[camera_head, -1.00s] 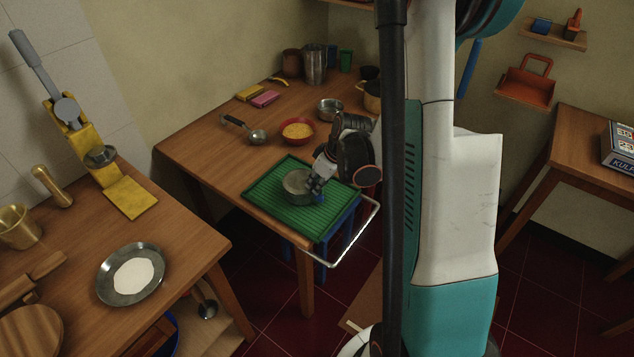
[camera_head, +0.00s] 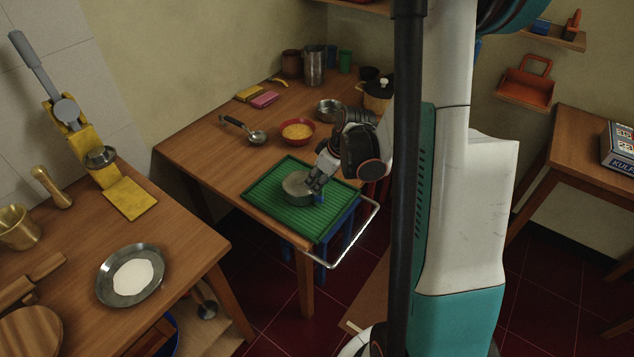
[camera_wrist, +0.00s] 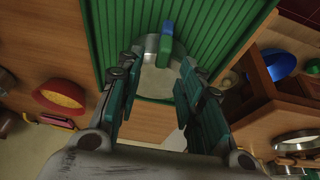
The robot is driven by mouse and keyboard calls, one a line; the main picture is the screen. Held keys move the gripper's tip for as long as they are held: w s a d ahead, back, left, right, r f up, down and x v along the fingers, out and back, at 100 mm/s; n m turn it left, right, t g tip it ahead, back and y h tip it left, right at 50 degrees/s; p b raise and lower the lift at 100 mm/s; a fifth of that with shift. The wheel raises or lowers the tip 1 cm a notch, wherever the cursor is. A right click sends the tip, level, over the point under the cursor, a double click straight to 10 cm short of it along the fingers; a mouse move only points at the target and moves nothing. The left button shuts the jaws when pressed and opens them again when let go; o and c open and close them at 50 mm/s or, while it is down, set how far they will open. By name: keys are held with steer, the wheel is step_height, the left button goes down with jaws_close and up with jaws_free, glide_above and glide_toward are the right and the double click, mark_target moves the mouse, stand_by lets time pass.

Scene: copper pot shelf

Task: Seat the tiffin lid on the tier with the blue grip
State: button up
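A round steel tiffin piece (camera_head: 297,187) stands on the green ribbed tray (camera_head: 262,196); its top looks flat and pale, but I cannot tell lid from tier at this size. A small blue grip (camera_head: 320,198) shows at its right side. In the wrist view the round metal top (camera_wrist: 156,82) lies beyond my fingers, with a blue grip (camera_wrist: 166,28) and a green piece (camera_wrist: 165,45) at its edge. My gripper (camera_head: 314,186) is at the piece's right edge. In the wrist view its fingers (camera_wrist: 157,72) are apart with nothing visibly clamped between them.
A red bowl (camera_head: 298,132) of yellow food, a ladle (camera_head: 256,136) and a steel bowl (camera_head: 329,110) stand behind the tray. A lidded pot (camera_head: 377,95) is at the back right. A metal rail (camera_head: 367,226) runs along the table's right end.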

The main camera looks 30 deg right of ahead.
steer(key=v, duration=0.9)
steer(key=shift+r, duration=0.3)
steer(key=w+a+r+m+t+y, duration=0.1)
steer(key=a+r, duration=0.2)
steer(key=a, duration=0.6)
steer(key=w+a+r+y, duration=0.1)
steer(key=a+r, duration=0.3)
steer(key=a, duration=0.5)
steer(key=w+a+r+m+t, duration=0.1)
steer(key=a+r, duration=0.2)
steer(key=a, duration=0.6)
steer(key=s+d+r+m+h, duration=0.1)
steer(key=s+d, duration=0.2)
steer(key=s, duration=0.5)
steer(key=s+d+r+m+h, duration=0.1)
steer(key=s+d+h, duration=0.1)
steer(key=s+d, duration=0.2)
steer(key=s, duration=0.3)
steer(key=shift+s+d+t+h, duration=0.3)
steer(key=shift+s+t, duration=0.1)
